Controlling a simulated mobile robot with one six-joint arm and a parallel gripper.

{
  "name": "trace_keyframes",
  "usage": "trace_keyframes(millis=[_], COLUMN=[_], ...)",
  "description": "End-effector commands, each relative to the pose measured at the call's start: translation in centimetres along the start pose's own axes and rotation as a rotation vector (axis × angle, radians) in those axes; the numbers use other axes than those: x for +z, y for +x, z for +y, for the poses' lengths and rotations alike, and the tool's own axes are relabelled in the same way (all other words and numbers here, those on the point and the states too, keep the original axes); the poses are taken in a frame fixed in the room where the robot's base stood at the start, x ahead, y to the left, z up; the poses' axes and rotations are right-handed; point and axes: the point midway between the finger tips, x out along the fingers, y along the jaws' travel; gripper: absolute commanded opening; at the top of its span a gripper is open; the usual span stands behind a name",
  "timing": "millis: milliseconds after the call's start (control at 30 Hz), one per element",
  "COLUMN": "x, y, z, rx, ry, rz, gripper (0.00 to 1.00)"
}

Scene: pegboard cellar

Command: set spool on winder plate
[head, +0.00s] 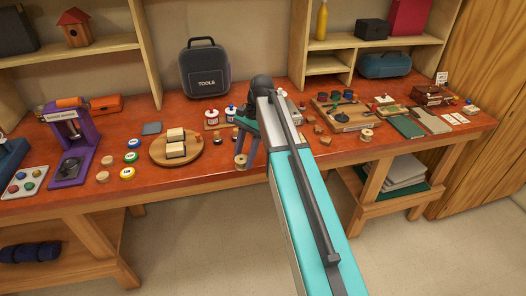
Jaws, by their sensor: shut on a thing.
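My gripper (243,150) points down over the front edge of the red-topped bench, at the end of my teal arm. It is shut on a small pale wooden spool (240,162), which shows at the fingertips near the bench's front edge. A small gap or contact between spool and bench cannot be told. I cannot pick out the winder plate for certain; part of the bench behind my arm and wrist is hidden. A pale metal-looking thing (294,112) shows partly behind my wrist.
Left of my gripper is a round wooden board (157,152) with cream blocks. Further left stands a purple machine (78,150). Right of my arm are a wooden board (338,122) with dark pieces, a small spool-like piece (367,135), and books (407,127). A tool case (205,70) stands behind.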

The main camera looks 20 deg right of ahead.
Motion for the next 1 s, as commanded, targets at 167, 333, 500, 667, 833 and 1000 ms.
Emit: trace_keyframes(millis=[167,333,500,667,833,1000], x=[0.55,0.60,0.56,0.54,0.66,0.91], y=[0.11,0.08,0.07,0.07,0.11,0.22], z=[0.28,0.49,0.51,0.52,0.44,0.28], rx=[0.045,0.057,0.057,0.056,0.057,0.059], ry=[-0.108,-0.138,-0.137,-0.136,-0.137,-0.141], rz=[-0.002,-0.003,-0.003,-0.003,-0.003,-0.003], gripper=[0.16,0.16,0.16,0.16,0.16,0.16])
